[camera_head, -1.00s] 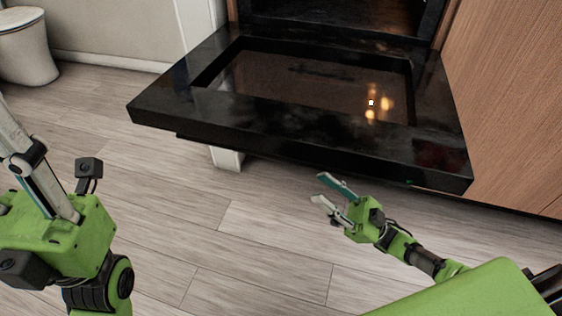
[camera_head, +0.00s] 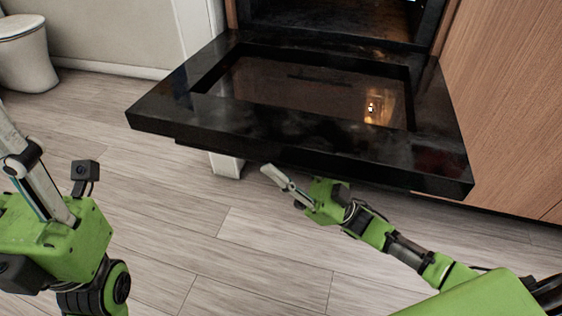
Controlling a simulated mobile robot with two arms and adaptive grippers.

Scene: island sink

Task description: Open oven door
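The black oven door (camera_head: 290,140) is folded down and lies about level in front of the oven cavity (camera_head: 345,25), which is open behind it. My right gripper (camera_head: 272,174) is just below and in front of the door's front edge, near its middle. One pale finger shows, pointing up and left; the other finger is hidden or merged, so its opening is unclear. I see nothing held in it. My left gripper (camera_head: 30,175) is at the left edge, away from the door, with its fingertips partly cut off by the frame.
Wood cabinet panels (camera_head: 510,110) stand to the right of the oven. A white bin-like object (camera_head: 25,60) is at the far upper left. The plank floor (camera_head: 210,260) in front of the door is clear, apart from my arms.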

